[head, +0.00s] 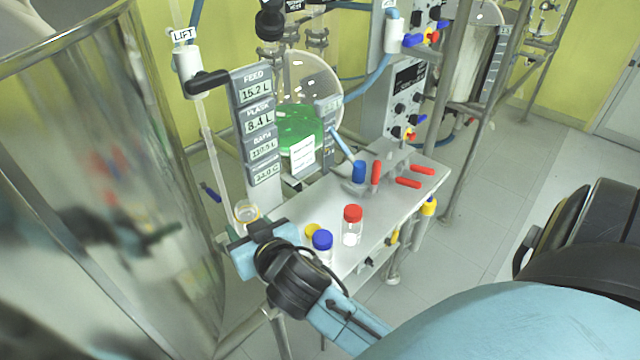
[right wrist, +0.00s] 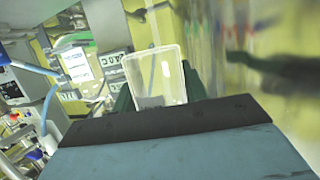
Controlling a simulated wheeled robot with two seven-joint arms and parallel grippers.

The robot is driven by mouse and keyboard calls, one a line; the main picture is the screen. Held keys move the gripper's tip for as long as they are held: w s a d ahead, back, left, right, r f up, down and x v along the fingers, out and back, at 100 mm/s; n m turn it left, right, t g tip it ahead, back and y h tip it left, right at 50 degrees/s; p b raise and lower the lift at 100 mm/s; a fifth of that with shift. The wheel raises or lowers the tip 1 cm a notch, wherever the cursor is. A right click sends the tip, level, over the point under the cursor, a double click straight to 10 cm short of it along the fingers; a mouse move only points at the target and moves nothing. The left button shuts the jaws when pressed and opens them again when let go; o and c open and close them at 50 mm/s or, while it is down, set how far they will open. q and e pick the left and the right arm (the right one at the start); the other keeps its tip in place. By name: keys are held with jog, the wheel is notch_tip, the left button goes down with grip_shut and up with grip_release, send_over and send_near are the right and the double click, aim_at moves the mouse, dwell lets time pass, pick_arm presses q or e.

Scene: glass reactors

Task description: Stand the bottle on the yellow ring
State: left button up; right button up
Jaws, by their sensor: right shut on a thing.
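My right gripper (head: 254,236) is shut on a clear, open-topped bottle (head: 247,215) at the left end of the white bench. The bottle also shows between the fingers in the right wrist view (right wrist: 155,78). A yellowish ring shape (head: 247,207) shows around its upper part in the head view; I cannot tell whether this is the bottle's rim or the yellow ring. The bottle's base is hidden, so I cannot tell whether it touches the bench. My left gripper is in neither view.
A blue-capped bottle (head: 322,241), a yellow round thing (head: 313,230) and a red-capped bottle (head: 352,226) stand on the bench (head: 385,205), right of the gripper. Display panels (head: 258,120) and a flask of green liquid (head: 299,128) stand behind. A large shiny vessel (head: 110,200) is close on the left.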

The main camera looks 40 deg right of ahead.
jog(key=d+f+m+g+h, duration=0.2)
jog(key=d+m+h, duration=0.1)
jog(key=w+d+f+m+g+h+p, duration=0.1)
jog(key=d+f+m+g+h, duration=0.1)
jog(key=d+f+m+h, duration=0.1)
jog(key=d+f+m+g+h+p, duration=0.1)
jog(key=d+f+m+g+h, duration=0.1)
jog(key=d+f+m+h, duration=0.1)
jog(key=shift+w+d+f+m+h, duration=0.2)
jog(key=shift+w+d+m+h, duration=0.15)
jog(key=shift+h, duration=0.35)
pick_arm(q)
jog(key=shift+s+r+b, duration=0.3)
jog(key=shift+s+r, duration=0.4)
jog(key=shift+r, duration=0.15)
pick_arm(e)
jog(key=shift+a+f, duration=0.1)
jog(key=shift+f, duration=2.35)
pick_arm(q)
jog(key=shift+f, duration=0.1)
pick_arm(e)
jog(key=shift+f, duration=0.1)
jog(key=o, duration=1.1)
